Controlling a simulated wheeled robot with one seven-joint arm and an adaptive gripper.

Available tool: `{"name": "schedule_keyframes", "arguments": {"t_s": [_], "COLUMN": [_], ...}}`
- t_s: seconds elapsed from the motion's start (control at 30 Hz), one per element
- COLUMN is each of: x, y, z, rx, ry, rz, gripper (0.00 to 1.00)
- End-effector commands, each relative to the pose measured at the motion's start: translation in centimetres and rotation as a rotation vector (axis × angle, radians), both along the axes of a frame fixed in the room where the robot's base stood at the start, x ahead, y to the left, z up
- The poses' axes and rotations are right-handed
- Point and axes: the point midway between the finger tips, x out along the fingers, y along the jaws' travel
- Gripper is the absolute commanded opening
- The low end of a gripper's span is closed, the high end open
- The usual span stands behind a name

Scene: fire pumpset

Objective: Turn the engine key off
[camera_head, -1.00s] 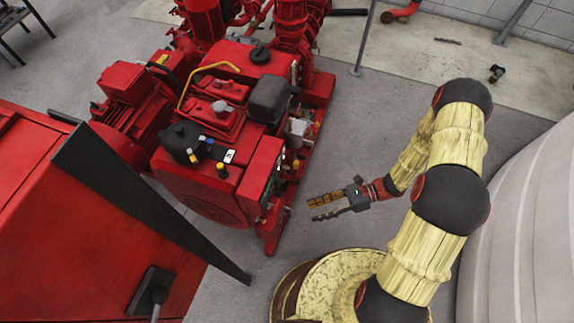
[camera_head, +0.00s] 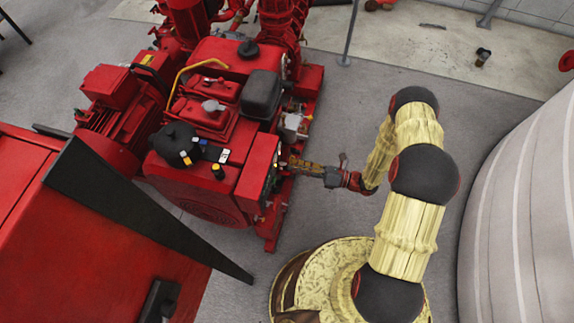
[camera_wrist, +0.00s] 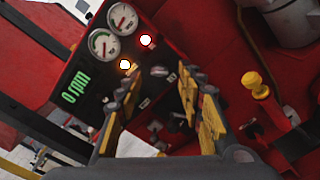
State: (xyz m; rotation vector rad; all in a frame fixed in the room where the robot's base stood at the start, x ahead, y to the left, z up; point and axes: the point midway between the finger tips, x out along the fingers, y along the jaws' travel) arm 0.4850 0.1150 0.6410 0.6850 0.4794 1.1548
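The red engine (camera_head: 205,185) stands left of my arm in the head view, its control panel (camera_head: 268,180) on the right side. The wrist view shows the black control panel (camera_wrist: 82,62) with two round gauges, lit indicators and a green "0 rpm" display. My gripper (camera_head: 290,162) reaches to the panel's edge. In the wrist view my gripper (camera_wrist: 160,80) is open, with its fingers apart and nothing clearly held. A small grey knob or key-like part (camera_wrist: 159,71) shows between the fingertips, and a silver lever-like part (camera_wrist: 179,118) lower down. I cannot tell which is the key.
A yellow-topped knob (camera_wrist: 255,85) stands right of the fingers in the wrist view. A red cabinet (camera_head: 100,240) with a dark bar fills the lower left of the head view. A large pale tank (camera_head: 525,215) is at the right. Grey floor lies open beyond my arm.

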Motion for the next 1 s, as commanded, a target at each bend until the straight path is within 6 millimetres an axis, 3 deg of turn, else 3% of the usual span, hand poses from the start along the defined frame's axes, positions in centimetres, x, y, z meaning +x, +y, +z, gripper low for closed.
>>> {"name": "schedule_keyframes", "arguments": {"t_s": [0.23, 0.6, 1.0], "x": [0.9, 1.2, 1.2], "y": [2.7, 3.2, 3.2], "z": [-0.1, 0.0, 0.0], "rx": [0.0, 0.0, -0.001], "ry": [-0.001, -0.001, -0.002], "rz": [0.002, 0.0, 0.001], "gripper": [0.38, 0.38, 0.16]}}
